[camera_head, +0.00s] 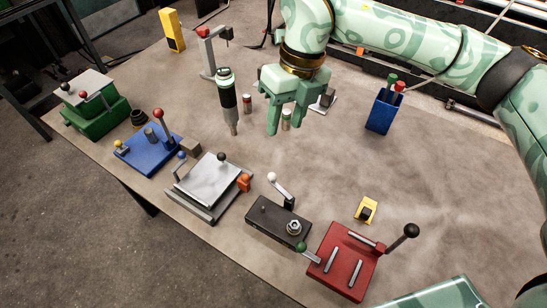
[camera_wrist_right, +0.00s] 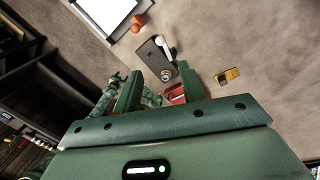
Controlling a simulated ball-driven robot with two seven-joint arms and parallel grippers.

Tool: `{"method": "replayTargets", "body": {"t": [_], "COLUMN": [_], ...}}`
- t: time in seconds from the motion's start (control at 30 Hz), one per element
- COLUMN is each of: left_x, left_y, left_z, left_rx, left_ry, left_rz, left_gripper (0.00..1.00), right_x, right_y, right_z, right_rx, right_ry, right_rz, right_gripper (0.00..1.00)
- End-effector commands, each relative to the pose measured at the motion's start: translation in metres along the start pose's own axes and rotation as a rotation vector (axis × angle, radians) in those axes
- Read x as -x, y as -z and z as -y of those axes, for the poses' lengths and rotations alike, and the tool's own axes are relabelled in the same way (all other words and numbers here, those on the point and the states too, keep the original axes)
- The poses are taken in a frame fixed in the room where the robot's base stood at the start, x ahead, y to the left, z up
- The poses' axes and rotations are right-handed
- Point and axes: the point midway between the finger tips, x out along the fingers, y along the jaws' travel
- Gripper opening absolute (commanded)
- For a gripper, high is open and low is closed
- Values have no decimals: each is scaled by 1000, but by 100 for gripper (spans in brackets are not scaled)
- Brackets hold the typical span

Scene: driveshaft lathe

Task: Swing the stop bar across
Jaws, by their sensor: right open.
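I cannot tell for certain which part is the stop bar. A red block (camera_head: 345,262) with grey bars and a black-knobbed lever (camera_head: 401,237) stands at the front right of the table. Next to it is a dark box (camera_head: 277,222) with a white-knobbed lever (camera_head: 279,185), a round metal dial and a green-knobbed lever (camera_head: 308,251). My right gripper (camera_head: 286,128) is open above the table behind them, fingers pointing down. In the right wrist view, its fingers (camera_wrist_right: 160,80) are apart; the dark box (camera_wrist_right: 156,62) shows beyond them and the red block (camera_wrist_right: 176,95) is partly hidden. My left gripper is out of view.
A grey plate fixture (camera_head: 209,183), blue fixture (camera_head: 150,146) and green fixture (camera_head: 92,110) line the left side. A black-and-white tool (camera_head: 228,103) stands left of my right gripper. A yellow piece (camera_head: 367,209) lies behind the red block. The right middle is clear.

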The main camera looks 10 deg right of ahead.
Motion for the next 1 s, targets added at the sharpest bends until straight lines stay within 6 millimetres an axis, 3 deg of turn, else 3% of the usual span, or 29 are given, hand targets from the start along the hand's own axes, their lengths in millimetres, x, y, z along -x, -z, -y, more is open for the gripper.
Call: {"method": "replayTargets", "body": {"t": [0.3,0.5,0.7,1.0], "left_x": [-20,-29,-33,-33], "left_y": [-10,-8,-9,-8], "left_z": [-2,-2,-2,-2], "left_rx": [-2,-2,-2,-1], "left_ry": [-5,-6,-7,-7], "left_rz": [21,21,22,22], "left_gripper": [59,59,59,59], "right_x": [-85,-125,-144,-146], "right_y": [1,1,0,0], "right_z": [0,0,0,0], "right_rx": [0,-1,0,0], "right_ry": [-3,-2,-2,-1], "right_rz": [-8,-5,-2,0], "right_gripper": [41,41,41,41]}}
